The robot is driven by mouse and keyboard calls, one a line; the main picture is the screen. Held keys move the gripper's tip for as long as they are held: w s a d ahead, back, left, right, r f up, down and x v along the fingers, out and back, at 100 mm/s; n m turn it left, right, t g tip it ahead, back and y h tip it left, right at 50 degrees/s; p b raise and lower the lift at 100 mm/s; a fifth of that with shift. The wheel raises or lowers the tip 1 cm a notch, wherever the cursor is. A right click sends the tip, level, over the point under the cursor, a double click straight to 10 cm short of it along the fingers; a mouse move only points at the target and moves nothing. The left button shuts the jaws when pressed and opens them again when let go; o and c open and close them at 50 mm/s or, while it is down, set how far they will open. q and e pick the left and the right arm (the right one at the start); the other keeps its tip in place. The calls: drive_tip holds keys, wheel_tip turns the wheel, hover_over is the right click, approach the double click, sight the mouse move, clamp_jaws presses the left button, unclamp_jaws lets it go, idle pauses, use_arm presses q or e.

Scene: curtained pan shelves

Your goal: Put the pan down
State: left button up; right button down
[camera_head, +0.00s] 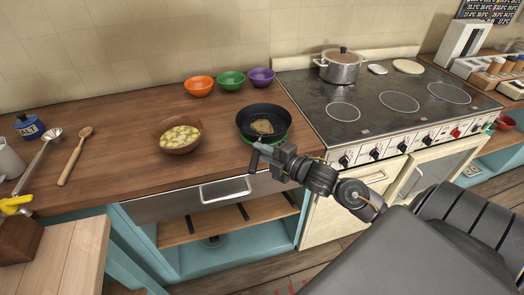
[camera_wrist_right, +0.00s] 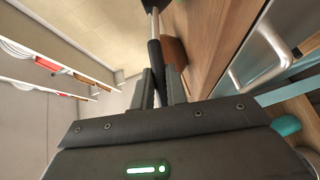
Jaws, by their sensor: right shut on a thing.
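A black frying pan (camera_head: 265,114) with a piece of brown food (camera_head: 263,127) in it is over the wooden counter near its front edge. A green round thing (camera_head: 281,139) shows under the pan's near rim; I cannot tell whether the pan touches it. My right gripper (camera_head: 260,150) is at the near side of the pan, shut on its handle. In the right wrist view, the dark handle (camera_wrist_right: 154,58) runs between the two fingers of my right gripper (camera_wrist_right: 161,88). My left gripper is not in view.
A brown bowl of yellowish food (camera_head: 180,137) stands left of the pan. Orange (camera_head: 199,87), green (camera_head: 231,81) and purple (camera_head: 261,78) bowls stand behind. The stove (camera_head: 375,98) with a steel pot (camera_head: 341,68) is at right.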

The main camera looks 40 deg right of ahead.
drive_tip(key=shift+f, duration=0.15)
idle(0.5)
drive_tip(key=c, duration=1.4)
unclamp_jaws()
drive_tip(key=shift+o, duration=0.4)
drive_tip(key=shift+f, duration=0.15)
drive_tip(key=c, duration=0.4)
drive_tip(key=shift+s, duration=0.1)
drive_tip(key=p+v, duration=0.3)
drive_tip(key=v, duration=1.2)
